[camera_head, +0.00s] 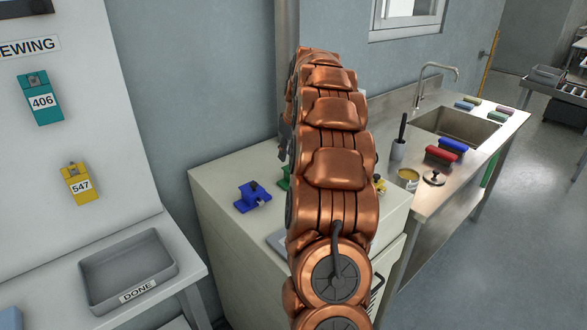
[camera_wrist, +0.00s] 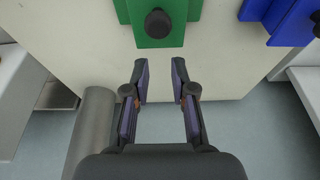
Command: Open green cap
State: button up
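A green block with a dark round knob, apparently the green cap (camera_wrist: 157,35), is at the top of the wrist view, at the edge of the white cabinet. In the head view the green block (camera_head: 284,180) is mostly hidden behind my copper-coloured arm. My gripper (camera_wrist: 160,80) shows in the wrist view with its two fingers apart and nothing between them. The fingertips appear just below the green block in the picture, with a gap between.
A blue block (camera_head: 252,196) stands left of the green one on the white cabinet (camera_head: 228,172), and a yellow one (camera_head: 380,184) is right of my arm. A steel sink counter (camera_head: 440,190) with brushes is to the right. A grey DONE tray (camera_head: 100,290) is lower left.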

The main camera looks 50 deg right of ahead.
jog(key=shift+w+d+f, duration=0.1)
jog(key=shift+w+f, duration=0.05)
jog(key=shift+w, duration=0.5)
jog(key=shift+w+d+f, duration=0.1)
jog(key=shift+w+f, duration=0.05)
jog(key=shift+w, duration=0.5)
jog(key=shift+w+f, duration=0.6)
jog(key=shift+w, duration=0.05)
jog(key=o, duration=0.6)
jog(key=shift+r, duration=0.1)
jog(key=shift+c, duration=0.2)
jog(key=v, duration=1.2)
